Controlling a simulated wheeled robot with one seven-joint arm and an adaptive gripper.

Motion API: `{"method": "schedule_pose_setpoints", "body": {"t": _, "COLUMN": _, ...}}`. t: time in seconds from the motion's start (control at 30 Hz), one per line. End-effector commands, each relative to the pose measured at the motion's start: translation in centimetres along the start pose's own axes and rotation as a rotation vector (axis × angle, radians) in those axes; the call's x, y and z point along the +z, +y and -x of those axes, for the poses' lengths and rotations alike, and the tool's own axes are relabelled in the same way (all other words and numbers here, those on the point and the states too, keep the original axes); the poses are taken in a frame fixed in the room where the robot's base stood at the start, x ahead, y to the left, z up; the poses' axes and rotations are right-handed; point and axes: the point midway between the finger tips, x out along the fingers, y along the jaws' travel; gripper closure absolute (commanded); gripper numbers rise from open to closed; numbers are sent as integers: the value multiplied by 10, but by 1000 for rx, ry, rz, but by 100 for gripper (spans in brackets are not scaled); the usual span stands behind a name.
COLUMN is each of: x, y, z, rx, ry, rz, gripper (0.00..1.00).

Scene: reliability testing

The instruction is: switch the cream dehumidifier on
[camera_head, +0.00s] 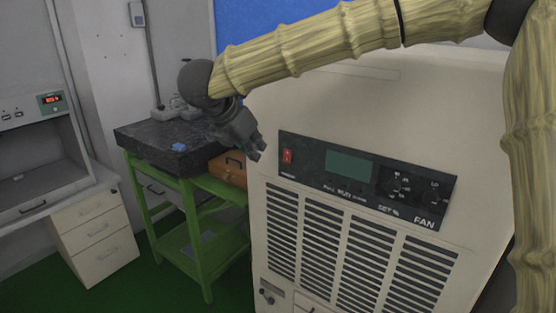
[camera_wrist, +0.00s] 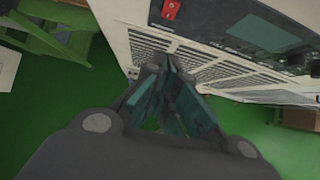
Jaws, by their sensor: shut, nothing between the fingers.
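The cream dehumidifier (camera_head: 480,100) stands at the right in the head view, with vent slats on its front. Its dark control panel (camera_head: 315,185) carries a red rocker switch (camera_head: 287,156) at the left end, a blank greenish display (camera_head: 350,166) and two knobs. My gripper (camera_head: 257,151) is shut and empty, just left of the panel and near the red switch. In the wrist view, my gripper's fingertips (camera_wrist: 165,62) are together in front of the slats, below the red switch (camera_wrist: 171,9), with a visible gap in the picture between them. Contact cannot be told.
A green-framed stand (camera_head: 190,225) with a dark stone slab (camera_head: 160,142) is left of the dehumidifier. An orange-brown case (camera_head: 230,167) is beside the slab. A bench with white drawers (camera_head: 95,235) stands at the far left. Green floor shows between them.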

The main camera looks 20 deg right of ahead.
Motion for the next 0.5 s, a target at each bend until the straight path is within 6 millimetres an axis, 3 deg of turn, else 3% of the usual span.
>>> {"method": "schedule_pose_setpoints", "body": {"t": 0.27, "x": 0, "y": 0, "z": -2, "rx": -1, "ry": 0, "rz": 1, "gripper": 100}}
{"method": "schedule_pose_setpoints", "body": {"t": 0.5, "x": 1, "y": 0, "z": -25, "rx": -3, "ry": 2, "rz": 2, "gripper": 100}}
